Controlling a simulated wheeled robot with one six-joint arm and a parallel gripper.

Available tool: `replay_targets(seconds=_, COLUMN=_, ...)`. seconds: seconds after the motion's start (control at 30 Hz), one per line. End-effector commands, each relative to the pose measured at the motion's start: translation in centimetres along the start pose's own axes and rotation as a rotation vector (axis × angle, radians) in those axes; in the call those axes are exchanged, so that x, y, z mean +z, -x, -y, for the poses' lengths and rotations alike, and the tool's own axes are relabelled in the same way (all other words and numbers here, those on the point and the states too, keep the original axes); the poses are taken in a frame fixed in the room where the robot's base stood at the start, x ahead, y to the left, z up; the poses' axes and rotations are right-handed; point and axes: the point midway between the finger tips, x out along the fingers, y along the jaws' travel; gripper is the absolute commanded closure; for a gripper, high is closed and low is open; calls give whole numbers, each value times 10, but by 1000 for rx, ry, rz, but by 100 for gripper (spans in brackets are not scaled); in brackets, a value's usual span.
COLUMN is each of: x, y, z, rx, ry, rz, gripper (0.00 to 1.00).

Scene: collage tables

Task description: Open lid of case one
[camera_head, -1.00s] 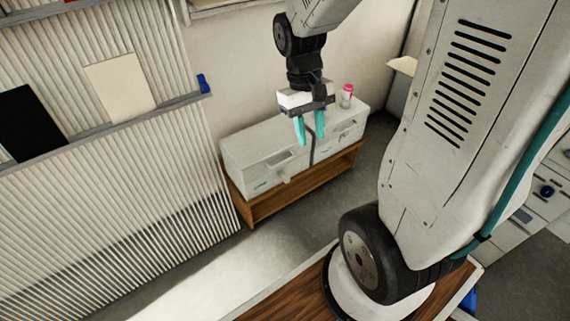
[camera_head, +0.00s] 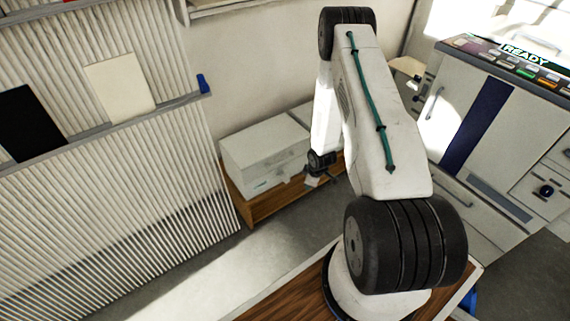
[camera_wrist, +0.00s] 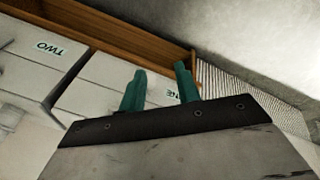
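Case one is a white box (camera_head: 265,152) on the left of a low wooden shelf in the head view, its lid closed. In the wrist view its pale surface (camera_wrist: 105,82) lies behind my fingers, with a partly hidden label (camera_wrist: 172,93). My gripper (camera_wrist: 158,84) has two teal fingers spread apart, with nothing seen between them. The fingers overlap the case's labelled side in the wrist view; I cannot tell whether they touch it.
Case two (camera_wrist: 22,70), labelled TWO, stands beside case one. The wooden shelf (camera_head: 262,207) carries both cases. A ribbed panel (camera_head: 120,160) stands at the left in the head view. A white cabinet (camera_head: 485,120) stands at the right. The floor before the shelf is clear.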

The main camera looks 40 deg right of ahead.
Motion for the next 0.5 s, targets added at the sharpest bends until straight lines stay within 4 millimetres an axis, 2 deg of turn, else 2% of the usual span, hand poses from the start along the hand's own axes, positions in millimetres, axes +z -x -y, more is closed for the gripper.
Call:
replay_targets(seconds=0.03, x=7, y=-27, z=8, rx=25, ry=50, rz=-46, gripper=67)
replay_targets(seconds=0.1, x=9, y=-55, z=13, rx=84, ry=133, rz=-121, gripper=67)
replay_targets(seconds=0.2, x=6, y=-87, z=19, rx=197, ry=262, rz=-235, gripper=67)
replay_targets(seconds=0.27, x=1, y=-100, z=21, rx=286, ry=347, rz=-307, gripper=67)
replay_targets(seconds=0.37, x=-17, y=-104, z=13, rx=457, ry=483, rz=-413, gripper=67)
replay_targets(seconds=0.43, x=-34, y=-95, z=-2, rx=589, ry=572, rz=-473, gripper=67)
replay_targets(seconds=0.5, x=-52, y=-77, z=-22, rx=724, ry=650, rz=-518, gripper=67)
